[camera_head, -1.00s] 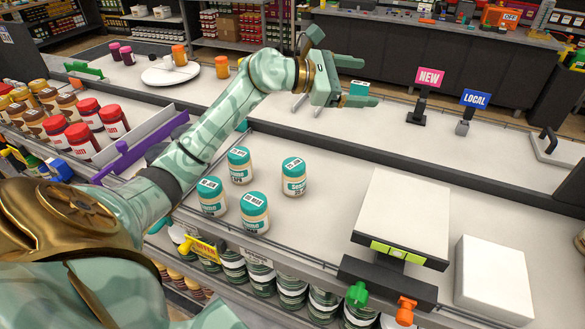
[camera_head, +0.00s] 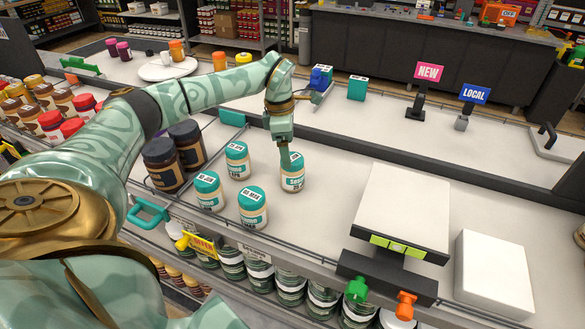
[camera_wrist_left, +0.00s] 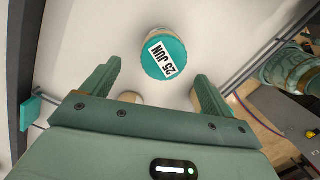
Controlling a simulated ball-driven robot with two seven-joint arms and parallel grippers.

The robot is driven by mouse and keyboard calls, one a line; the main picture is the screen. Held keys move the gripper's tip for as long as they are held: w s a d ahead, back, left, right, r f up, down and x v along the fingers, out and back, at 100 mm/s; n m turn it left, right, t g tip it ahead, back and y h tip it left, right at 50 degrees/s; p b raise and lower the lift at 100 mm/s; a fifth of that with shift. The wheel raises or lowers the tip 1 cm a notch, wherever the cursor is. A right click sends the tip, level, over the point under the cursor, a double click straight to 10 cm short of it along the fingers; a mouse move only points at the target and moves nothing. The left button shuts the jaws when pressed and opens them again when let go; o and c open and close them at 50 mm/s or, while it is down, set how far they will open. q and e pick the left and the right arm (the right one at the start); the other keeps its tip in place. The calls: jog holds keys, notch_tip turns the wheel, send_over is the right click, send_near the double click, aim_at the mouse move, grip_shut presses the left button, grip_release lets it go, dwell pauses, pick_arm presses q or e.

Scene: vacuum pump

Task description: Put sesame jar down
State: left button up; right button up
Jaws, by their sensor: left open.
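A sesame jar (camera_head: 292,182) with a teal lid stands upright on the pale counter (camera_head: 330,215), the rightmost of a small group. My left gripper (camera_head: 290,158) reaches down at this jar's back left, with a finger close by its lid. Other sesame jars (camera_head: 252,208) stand to the left and front. My right gripper is not in view.
Dark jars (camera_head: 163,165) stand left of the sesame jars. A scale (camera_head: 403,212) and a white block (camera_head: 492,275) are at the right. Two small signs, NEW (camera_head: 429,72) and LOCAL (camera_head: 475,96), stand behind. The counter between the jars and scale is free.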

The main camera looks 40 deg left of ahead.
aim_at(292, 170)
pick_arm(q)
jog(key=f, duration=0.5)
jog(key=d+f, duration=0.1)
jog(key=f, duration=0.2)
jog(key=shift+w+d+b, duration=0.1)
jog(key=shift+w+b, duration=0.25)
jog(key=shift+b, duration=0.05)
jog(key=c, duration=1.4)
